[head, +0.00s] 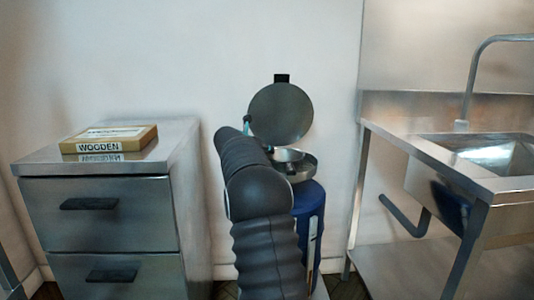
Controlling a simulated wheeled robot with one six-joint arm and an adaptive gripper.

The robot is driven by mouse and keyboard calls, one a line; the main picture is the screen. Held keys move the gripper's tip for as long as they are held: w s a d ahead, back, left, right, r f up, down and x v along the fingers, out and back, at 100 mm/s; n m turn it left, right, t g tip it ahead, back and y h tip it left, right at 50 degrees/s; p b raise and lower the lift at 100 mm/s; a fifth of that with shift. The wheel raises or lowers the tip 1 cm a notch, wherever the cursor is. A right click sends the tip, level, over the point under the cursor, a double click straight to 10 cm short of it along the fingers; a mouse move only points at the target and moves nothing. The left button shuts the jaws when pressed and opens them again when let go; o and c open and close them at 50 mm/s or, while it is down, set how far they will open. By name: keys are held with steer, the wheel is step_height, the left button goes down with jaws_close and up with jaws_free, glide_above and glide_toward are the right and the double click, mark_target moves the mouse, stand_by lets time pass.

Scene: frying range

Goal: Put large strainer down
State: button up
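I cannot make out a large strainer for certain. A small metal bowl-like part (288,155) shows just right of my arm, over the rim of a blue container (310,210); I cannot tell whether it belongs to the strainer. The container's round metal lid (281,114), with a black tab on top, stands upright behind it. My dark, ribbed arm reaches away from me in front of the container and covers its left part. My gripper is hidden behind the arm, so its fingers and anything in them do not show.
A steel drawer cabinet (100,215) stands left, with a box marked WOODEN (108,141) on its top; the rest of that top is clear. A steel sink unit (440,170) with a tall tap (472,85) and a lower shelf (430,272) stands right. A wall closes the back.

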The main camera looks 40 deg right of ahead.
steer(key=s+a+r+m+y, duration=0.1)
steer(key=s+a+r+m, duration=0.15)
steer(key=s+a, duration=0.45)
steer(key=s+a+r+m+y, duration=0.1)
steer(key=s+a+r+m, duration=0.3)
steer(key=a, duration=0.6)
steer(key=s+a+f+m+y, duration=0.3)
steer(key=s+a+f+m, duration=0.2)
steer(key=s+a, duration=0.3)
steer(key=s+a+f+m+y, duration=0.3)
steer(key=s+a+f+m, duration=0.3)
steer(key=s, duration=0.8)
steer(key=s+a+f+m+y, duration=0.4)
steer(key=s+a+m, duration=0.5)
steer(key=s, duration=0.3)
steer(key=shift+a+f+t, duration=0.4)
steer(key=shift+a+f, duration=0.4)
steer(key=shift+f, duration=0.1)
